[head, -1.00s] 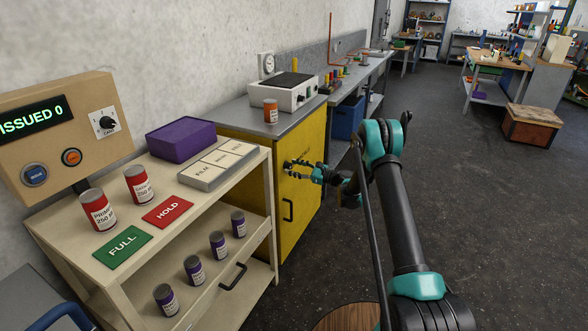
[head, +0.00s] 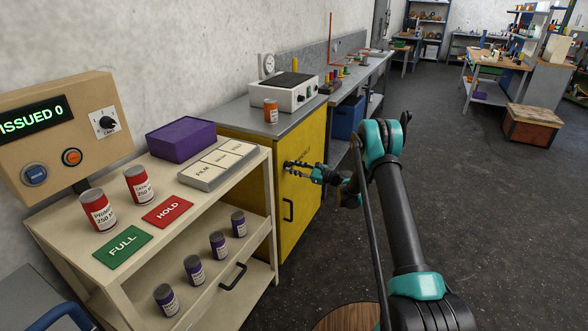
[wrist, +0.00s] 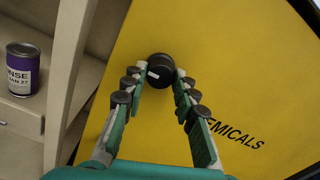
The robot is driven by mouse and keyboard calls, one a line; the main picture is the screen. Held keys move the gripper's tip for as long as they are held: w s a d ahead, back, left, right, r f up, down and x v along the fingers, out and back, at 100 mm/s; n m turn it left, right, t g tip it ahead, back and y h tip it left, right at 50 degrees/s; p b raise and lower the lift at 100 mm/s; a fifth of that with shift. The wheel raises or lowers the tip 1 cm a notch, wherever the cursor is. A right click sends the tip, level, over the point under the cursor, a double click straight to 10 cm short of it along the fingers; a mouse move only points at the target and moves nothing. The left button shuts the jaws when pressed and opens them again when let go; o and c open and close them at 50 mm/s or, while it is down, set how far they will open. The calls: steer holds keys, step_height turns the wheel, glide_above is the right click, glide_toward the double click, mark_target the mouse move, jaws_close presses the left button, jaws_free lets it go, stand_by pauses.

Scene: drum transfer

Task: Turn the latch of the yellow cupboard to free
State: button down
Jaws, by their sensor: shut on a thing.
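The yellow cupboard (head: 300,192) stands beyond the cream cart, its door facing my arm. It also fills much of the wrist view (wrist: 225,60), with dark lettering ending in "EMICALS". The latch is a round black knob (wrist: 160,69) with a short white mark on its face. My gripper (wrist: 159,76) is shut on the knob, one finger on each side of it. In the head view my gripper (head: 292,165) reaches the upper part of the door. The door looks closed, and its black handle (head: 288,210) sits below the gripper.
The cream cart (head: 215,200) stands left of the cupboard, with red tins, a purple box and several purple-labelled tins. A hotplate (head: 290,95) and an orange-labelled tin (head: 271,112) stand on the cupboard top. Open floor (head: 470,200) lies to the right.

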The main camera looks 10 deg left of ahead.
steer(key=shift+n, duration=0.3)
steer(key=n, duration=0.3)
steer(key=shift+n, duration=0.4)
steer(key=n, duration=0.9)
steer(key=shift+n, duration=2)
steer(key=c, duration=1.2)
jaws_free()
